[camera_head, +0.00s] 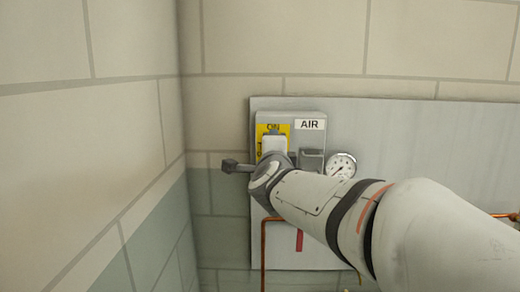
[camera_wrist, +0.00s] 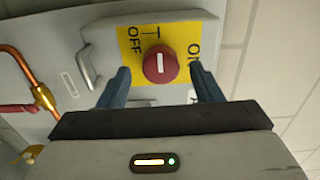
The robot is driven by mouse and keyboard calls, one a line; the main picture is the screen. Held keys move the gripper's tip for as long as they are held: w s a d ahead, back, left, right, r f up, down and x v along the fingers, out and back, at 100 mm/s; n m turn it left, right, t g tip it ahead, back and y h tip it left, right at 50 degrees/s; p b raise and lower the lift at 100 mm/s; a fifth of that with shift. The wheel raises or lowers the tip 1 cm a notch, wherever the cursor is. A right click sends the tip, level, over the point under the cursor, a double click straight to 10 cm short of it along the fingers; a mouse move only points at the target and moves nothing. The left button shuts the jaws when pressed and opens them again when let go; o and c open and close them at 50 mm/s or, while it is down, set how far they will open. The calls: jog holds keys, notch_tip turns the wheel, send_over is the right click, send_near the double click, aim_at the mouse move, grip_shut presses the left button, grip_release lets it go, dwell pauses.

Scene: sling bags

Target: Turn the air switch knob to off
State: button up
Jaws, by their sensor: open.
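The air switch knob (camera_wrist: 160,64) is round and red with a short white line on it. In the wrist view this line runs nearly up and down the picture. The knob sits on a yellow plate (camera_wrist: 127,57) marked OFF on the left and ON on the right. In the head view the plate (camera_head: 262,129) shows beside the AIR label (camera_head: 310,124), with ON at its top; the knob is hidden behind my gripper (camera_head: 274,145). In the wrist view my gripper (camera_wrist: 160,69) is open, its two fingers on either side of the knob, apparently not touching it.
A metal handle (camera_wrist: 86,66) stands out left of the plate in the wrist view. A pressure gauge (camera_head: 342,166) is right of the switch box. Copper pipe (camera_wrist: 30,75) and a red lever (camera_head: 299,240) are nearby. A block wall (camera_head: 120,110) stands close on the left.

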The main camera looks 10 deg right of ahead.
jog(key=shift+s+a, duration=0.2)
jog(key=shift+s, duration=0.7)
jog(key=shift+s+a, duration=0.15)
jog(key=shift+s, duration=0.75)
jog(key=shift+s+a, duration=0.2)
jog(key=shift+s, duration=0.7)
